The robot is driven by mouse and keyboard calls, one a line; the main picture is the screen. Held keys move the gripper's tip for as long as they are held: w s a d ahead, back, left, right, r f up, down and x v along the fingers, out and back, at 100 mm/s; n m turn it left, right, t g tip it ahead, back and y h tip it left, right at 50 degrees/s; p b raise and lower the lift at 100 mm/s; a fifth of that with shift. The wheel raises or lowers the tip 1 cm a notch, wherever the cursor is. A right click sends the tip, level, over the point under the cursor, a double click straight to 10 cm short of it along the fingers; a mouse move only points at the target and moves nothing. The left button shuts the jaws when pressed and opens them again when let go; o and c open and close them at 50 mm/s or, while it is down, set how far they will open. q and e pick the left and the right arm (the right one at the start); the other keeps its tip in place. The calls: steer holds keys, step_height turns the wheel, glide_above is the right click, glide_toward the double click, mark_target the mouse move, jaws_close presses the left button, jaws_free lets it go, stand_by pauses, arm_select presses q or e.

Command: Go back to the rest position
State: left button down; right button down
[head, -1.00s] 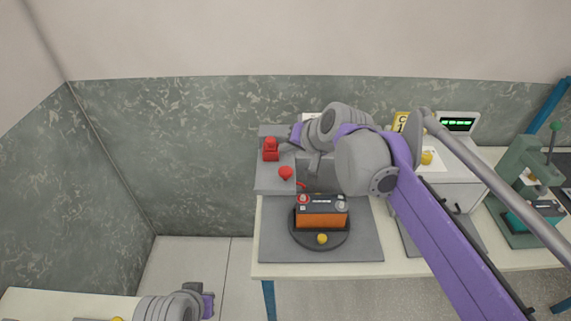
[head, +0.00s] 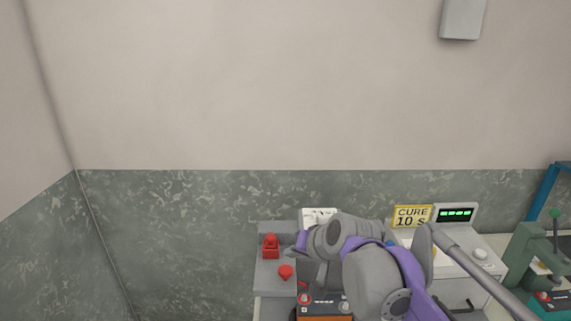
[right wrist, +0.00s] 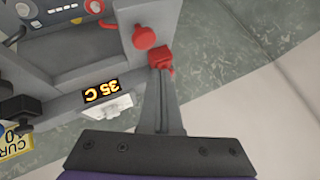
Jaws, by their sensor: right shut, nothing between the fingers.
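My right arm (head: 380,275) reaches over the bench in the head view, its wrist above the grey bench device. My right gripper (right wrist: 160,85) shows in the right wrist view with its grey fingers together and nothing held. Its tips lie in line with a red block (right wrist: 160,59) on the device; I cannot tell the gap. In the head view the arm partly hides the fingers. My left gripper is outside the head view.
An orange and dark battery (head: 325,307) sits below my wrist, partly cut off. A red knob (head: 286,272) and the red block (head: 270,247) stand to its left. A "CURE 10 S" sign (head: 411,217) and green-lit display (head: 455,213) are right. A green press (head: 535,255) stands far right.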

steer(key=s+d+f+h, duration=0.1)
steer(key=s+d+f, duration=0.4)
steer(key=s, duration=0.3)
steer(key=s+d+f+n+g+h, duration=0.1)
steer(key=s+d+f+h, duration=0.1)
steer(key=s+d+f, duration=0.3)
steer(key=s+d+f+h, duration=0.2)
steer(key=s+d+f, duration=0.4)
steer(key=s+f, duration=0.3)
steer(key=s, duration=0.3)
steer(key=shift+s+f+n+g, duration=0.2)
steer(key=shift+s+n+g, duration=0.1)
